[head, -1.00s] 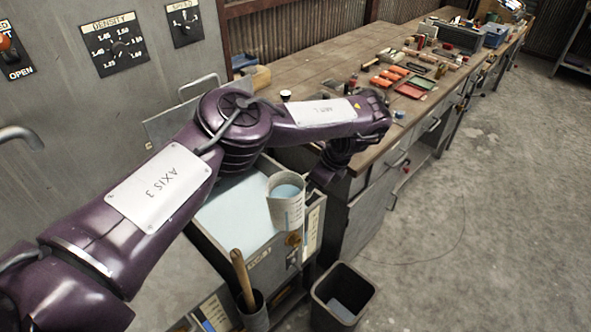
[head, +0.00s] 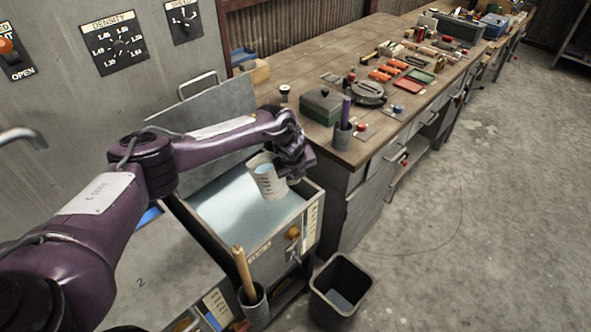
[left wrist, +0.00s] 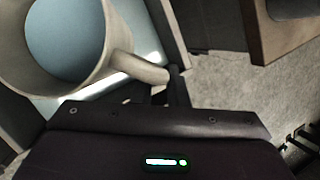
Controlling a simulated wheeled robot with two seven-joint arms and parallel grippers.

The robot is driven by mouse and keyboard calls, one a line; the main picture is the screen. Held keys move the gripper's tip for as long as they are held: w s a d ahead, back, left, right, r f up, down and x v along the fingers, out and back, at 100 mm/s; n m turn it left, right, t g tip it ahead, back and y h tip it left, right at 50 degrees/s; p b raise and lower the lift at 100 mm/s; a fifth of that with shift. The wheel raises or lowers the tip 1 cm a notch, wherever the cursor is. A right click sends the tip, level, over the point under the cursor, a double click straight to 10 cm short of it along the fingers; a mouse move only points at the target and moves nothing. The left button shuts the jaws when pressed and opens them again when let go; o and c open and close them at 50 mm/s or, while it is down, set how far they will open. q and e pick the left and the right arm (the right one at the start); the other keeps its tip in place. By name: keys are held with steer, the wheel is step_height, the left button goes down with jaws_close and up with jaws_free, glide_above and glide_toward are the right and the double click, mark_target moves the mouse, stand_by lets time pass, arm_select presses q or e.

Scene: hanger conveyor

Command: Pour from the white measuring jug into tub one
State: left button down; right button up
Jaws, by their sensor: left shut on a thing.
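The white measuring jug (head: 271,184) has dark markings and holds pale blue liquid. My left gripper (head: 291,175) is shut on its handle, at the jug's right side. The jug is above the right part of an open tub (head: 275,237) with a pale blue surface inside; its lid (head: 215,112) is raised at the back. I cannot read a number on this tub. In the left wrist view, the jug (left wrist: 112,30) fills the upper left and its handle runs into the fingers (left wrist: 177,85). My right gripper is not in view.
A closed lid marked 2 (head: 140,282) is at the lower left. A grey holder (head: 256,308) with a wooden handle stands in front, beside a black bin (head: 340,290). A workbench (head: 300,70) with tools, a green box (head: 322,106) and a cup (head: 342,135) is behind right.

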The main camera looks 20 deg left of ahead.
arm_select(q)
steer(key=shift+w+a+r+h+p, duration=0.15)
steer(key=shift+r+h+p, duration=0.2)
steer(key=shift+r+h, duration=0.4)
steer(key=shift+r+t, duration=0.25)
steer(key=shift+t, duration=0.05)
steer(key=shift+d, duration=0.2)
steer(key=shift+r, duration=0.1)
steer(key=shift+r+n+t+h, duration=0.3)
steer(key=shift+r+h, duration=0.15)
steer(key=shift+h, duration=0.1)
steer(key=shift+r, duration=0.1)
